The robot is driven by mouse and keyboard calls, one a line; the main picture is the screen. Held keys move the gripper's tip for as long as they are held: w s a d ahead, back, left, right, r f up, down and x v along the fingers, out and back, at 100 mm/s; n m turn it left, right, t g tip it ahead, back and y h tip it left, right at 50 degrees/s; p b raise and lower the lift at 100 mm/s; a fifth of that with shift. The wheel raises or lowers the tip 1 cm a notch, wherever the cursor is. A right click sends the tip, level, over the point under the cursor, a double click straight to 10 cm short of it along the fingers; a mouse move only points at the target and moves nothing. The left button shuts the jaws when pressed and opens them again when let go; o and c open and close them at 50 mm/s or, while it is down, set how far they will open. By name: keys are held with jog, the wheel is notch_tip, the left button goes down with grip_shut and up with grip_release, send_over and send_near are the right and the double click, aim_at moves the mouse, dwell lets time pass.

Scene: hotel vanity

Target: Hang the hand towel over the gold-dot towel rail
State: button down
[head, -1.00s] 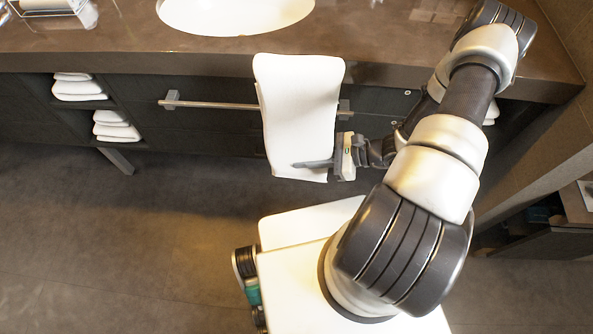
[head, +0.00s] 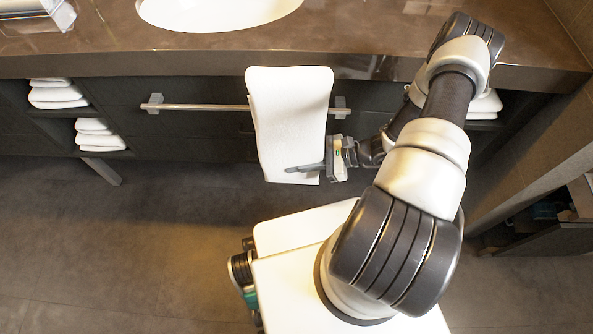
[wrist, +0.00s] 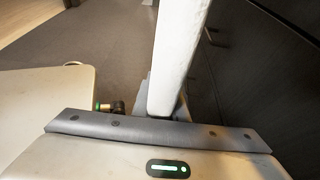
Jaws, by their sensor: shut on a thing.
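The white hand towel (head: 292,115) hangs upright in front of the vanity in the head view. Its rounded top fold stands above the level of the rail, and a strip of a second layer shows at its left edge. The metal towel rail (head: 205,107) runs across the dark vanity front and passes behind the front layer. I cannot tell whether the towel touches it. No gold dot is clear on it. My gripper (head: 308,168) is shut on the towel near its lower edge. In the wrist view the towel (wrist: 180,55) is seen edge-on above my gripper (wrist: 164,112).
The brown counter (head: 200,55) with a white sink (head: 215,12) overhangs the rail. Folded white towels (head: 56,95) sit in open shelves at the left, with more at the right. A wall (head: 530,135) closes off the right side. The floor at left is clear.

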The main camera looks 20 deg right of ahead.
jog(key=w+d+f+b, duration=0.1)
jog(key=w+f+b, duration=0.3)
jog(key=f, duration=0.9)
jog(key=shift+d+f, duration=0.2)
jog(key=shift+f, duration=0.2)
dwell(0.8)
jog(key=shift+w, duration=0.1)
jog(key=c, duration=1.7)
grip_release()
jog(key=p+v, duration=0.1)
jog(key=v, duration=1.6)
jog(key=shift+d+r+p, duration=0.15)
jog(key=shift+p, duration=0.25)
